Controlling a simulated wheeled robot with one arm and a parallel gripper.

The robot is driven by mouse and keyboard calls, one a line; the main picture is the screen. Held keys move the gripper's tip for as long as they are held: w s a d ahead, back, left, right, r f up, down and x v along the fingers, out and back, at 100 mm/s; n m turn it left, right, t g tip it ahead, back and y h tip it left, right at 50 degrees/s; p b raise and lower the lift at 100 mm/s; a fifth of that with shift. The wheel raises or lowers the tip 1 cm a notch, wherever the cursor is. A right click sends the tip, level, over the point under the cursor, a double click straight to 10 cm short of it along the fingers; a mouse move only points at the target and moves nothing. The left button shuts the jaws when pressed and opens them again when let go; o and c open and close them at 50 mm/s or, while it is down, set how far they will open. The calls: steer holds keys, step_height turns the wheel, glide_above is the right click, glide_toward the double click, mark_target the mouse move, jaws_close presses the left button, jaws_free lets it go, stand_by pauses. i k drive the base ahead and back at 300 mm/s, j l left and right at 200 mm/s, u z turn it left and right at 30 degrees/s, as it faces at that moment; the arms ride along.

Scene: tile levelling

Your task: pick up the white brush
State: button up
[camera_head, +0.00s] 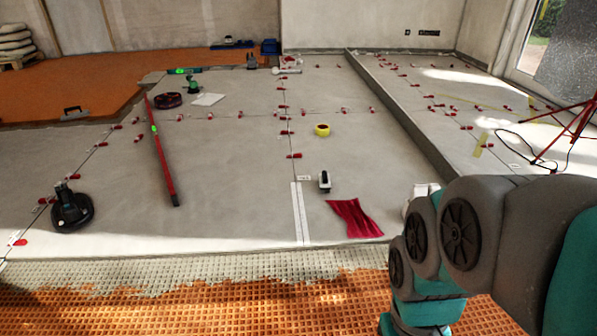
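A small white and black object (324,182), which looks like the white brush, stands on the grey tiles near the centre of the head view. It is small in the picture, so its bristles cannot be made out. My arm fills the lower right, and no gripper fingers can be made out. A pale part (420,190) shows just behind the arm's joints; I cannot tell what it is. Nothing touches the white and black object, and bare tile surrounds it.
A red cloth (354,217) lies just right of and nearer than the brush. White strips (299,215) lie to its left. A yellow tape roll (322,130), a red level (162,155) and a black suction tool (71,208) are on the tiles. A red tripod (570,125) stands right.

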mark_target(325, 184)
steer(key=i+j+z, duration=0.2)
steer(key=i, duration=0.35)
steer(key=i+j+z, duration=0.2)
steer(key=i+j, duration=0.15)
steer(key=i, duration=0.25)
steer(key=i+j+z, duration=0.2)
steer(key=i+j, duration=0.15)
steer(key=i, duration=0.15)
